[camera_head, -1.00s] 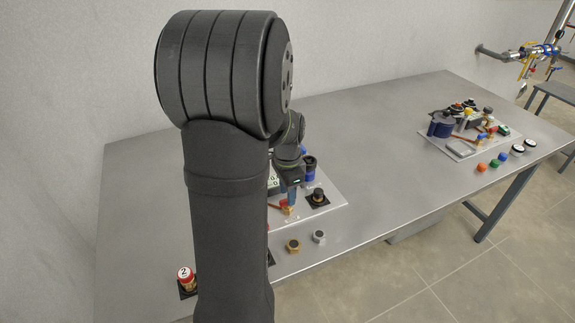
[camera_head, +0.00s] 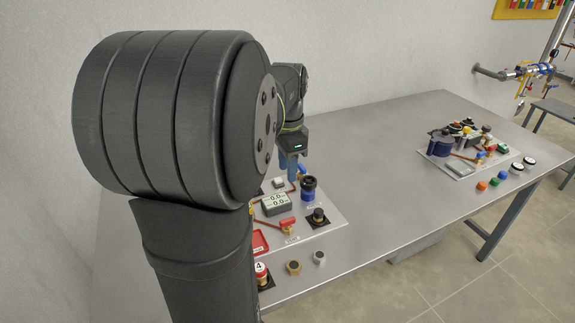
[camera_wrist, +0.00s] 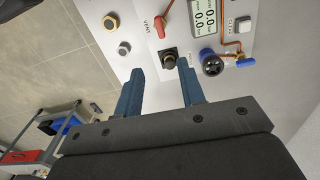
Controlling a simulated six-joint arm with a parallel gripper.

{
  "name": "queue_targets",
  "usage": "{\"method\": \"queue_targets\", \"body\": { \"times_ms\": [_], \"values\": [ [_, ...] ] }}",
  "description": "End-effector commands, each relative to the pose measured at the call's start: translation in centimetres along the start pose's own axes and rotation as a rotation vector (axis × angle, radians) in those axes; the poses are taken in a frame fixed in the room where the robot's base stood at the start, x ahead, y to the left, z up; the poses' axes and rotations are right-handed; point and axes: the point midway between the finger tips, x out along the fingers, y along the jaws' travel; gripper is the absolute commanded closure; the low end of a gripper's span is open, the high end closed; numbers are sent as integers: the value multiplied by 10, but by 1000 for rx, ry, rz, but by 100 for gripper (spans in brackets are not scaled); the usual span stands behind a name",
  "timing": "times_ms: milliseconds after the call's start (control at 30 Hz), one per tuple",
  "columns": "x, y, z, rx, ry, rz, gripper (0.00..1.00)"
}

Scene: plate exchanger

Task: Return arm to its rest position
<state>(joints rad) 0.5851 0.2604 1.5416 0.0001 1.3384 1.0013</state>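My gripper (camera_wrist: 161,72) has its two blue fingers apart in the wrist view, with nothing between them. In the head view its blue finger part (camera_head: 290,163) shows above the near panel, partly hidden by my arm. The near plate panel (camera_head: 330,222) lies on the table with a display box (camera_head: 276,203), a red-handled valve (camera_head: 290,226), a black knob (camera_head: 318,217) and a dark blue fitting (camera_head: 308,188). The wrist view shows the display (camera_wrist: 208,20) and black knob (camera_wrist: 171,58) ahead of the fingertips, apart from them.
My large arm link covers the left of the head view. A brass nut (camera_head: 293,267), a grey nut (camera_head: 319,257) and a cap marked 4 (camera_head: 261,271) stand at the table's (camera_head: 385,190) near edge. A second panel (camera_head: 460,170) sits far right. The middle table is clear.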

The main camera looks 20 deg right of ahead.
Motion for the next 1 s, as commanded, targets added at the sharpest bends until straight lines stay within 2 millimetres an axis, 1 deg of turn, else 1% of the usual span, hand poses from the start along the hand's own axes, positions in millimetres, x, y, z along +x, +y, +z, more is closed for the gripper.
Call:
{"method": "queue_targets", "body": {
  "times_ms": [333, 467, 567, 667, 1000],
  "values": [
    [1, 0, 0, 0, 0, 0, 64],
    [7, 0, 0, 0, -1, 2, 64],
    [18, 0, 0, 0, -2, 3, 64],
    [36, 1, 0, 0, -3, 5, 64],
    [105, 1, 0, 0, -3, 5, 64]
  ]
}}
